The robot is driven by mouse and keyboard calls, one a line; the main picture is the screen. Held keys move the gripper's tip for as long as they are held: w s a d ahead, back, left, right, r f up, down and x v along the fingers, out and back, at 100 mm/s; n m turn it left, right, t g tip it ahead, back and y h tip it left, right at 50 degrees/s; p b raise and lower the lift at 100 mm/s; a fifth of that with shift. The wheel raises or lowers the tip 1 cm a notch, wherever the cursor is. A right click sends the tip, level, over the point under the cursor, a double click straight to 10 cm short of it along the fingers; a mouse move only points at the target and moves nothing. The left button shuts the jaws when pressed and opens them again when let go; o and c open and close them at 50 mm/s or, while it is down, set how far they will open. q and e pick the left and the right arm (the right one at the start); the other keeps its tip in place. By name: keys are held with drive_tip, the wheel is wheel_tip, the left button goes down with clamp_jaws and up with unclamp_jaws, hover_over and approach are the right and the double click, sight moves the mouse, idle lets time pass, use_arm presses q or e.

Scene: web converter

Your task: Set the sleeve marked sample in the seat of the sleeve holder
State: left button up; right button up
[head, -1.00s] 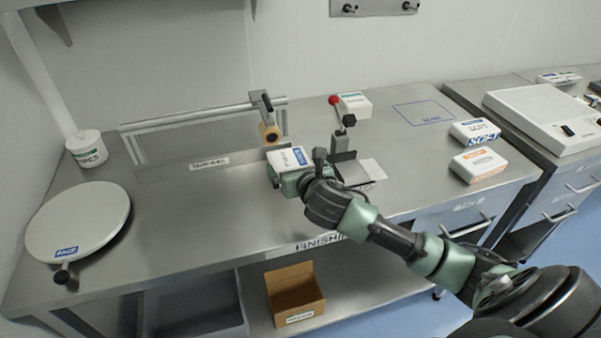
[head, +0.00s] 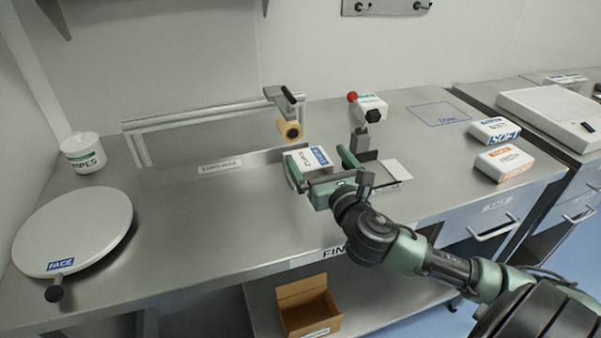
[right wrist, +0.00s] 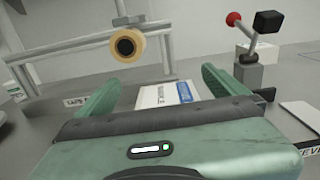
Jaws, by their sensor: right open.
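A white pack (head: 310,162) with a blue label lies on the bench, and it also shows in the right wrist view (right wrist: 166,94). Its lettering is too blurred to read, so I cannot tell whether it is the sample sleeve. My right gripper (head: 318,155) is open, with one green finger on each side of this pack. The apparent sleeve holder (head: 364,143), a grey post by a red-knobbed lever, stands just right of the gripper. Its seat is hard to make out. My left gripper is out of view.
A rail (head: 200,118) with a tan roll (head: 290,130) stands behind the gripper. A white round plate (head: 75,230) and a tub (head: 83,153) are at left. Two packs (head: 495,131) (head: 504,162) lie at right, near a blue-outlined area (head: 438,113). The bench's left middle is clear.

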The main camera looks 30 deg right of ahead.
sight(308, 158)
drive_tip(key=f, duration=0.3)
drive_tip(key=f+b, duration=0.1)
drive_tip(key=f, duration=0.2)
drive_tip(key=shift+s+d, duration=0.15)
drive_tip(key=shift+d, duration=0.05)
drive_tip(key=shift+w+r, duration=0.3)
drive_tip(key=shift+w, duration=0.2)
drive_tip(key=shift+w+d+f, duration=0.1)
drive_tip(key=shift+w+d, duration=0.05)
drive_tip(key=shift+w, duration=0.35)
drive_tip(key=x, duration=0.4)
drive_tip(key=shift+w+d+p, duration=0.1)
drive_tip(key=shift+w+p, duration=0.2)
drive_tip(key=shift+w, duration=0.1)
drive_tip(key=shift+w+d, duration=0.1)
drive_tip(key=shift+w, duration=0.3)
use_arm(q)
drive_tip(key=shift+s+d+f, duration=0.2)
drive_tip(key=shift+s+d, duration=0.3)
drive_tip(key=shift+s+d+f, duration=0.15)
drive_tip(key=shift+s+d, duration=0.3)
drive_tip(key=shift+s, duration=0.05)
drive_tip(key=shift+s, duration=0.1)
use_arm(e)
drive_tip(key=c, duration=1.1)
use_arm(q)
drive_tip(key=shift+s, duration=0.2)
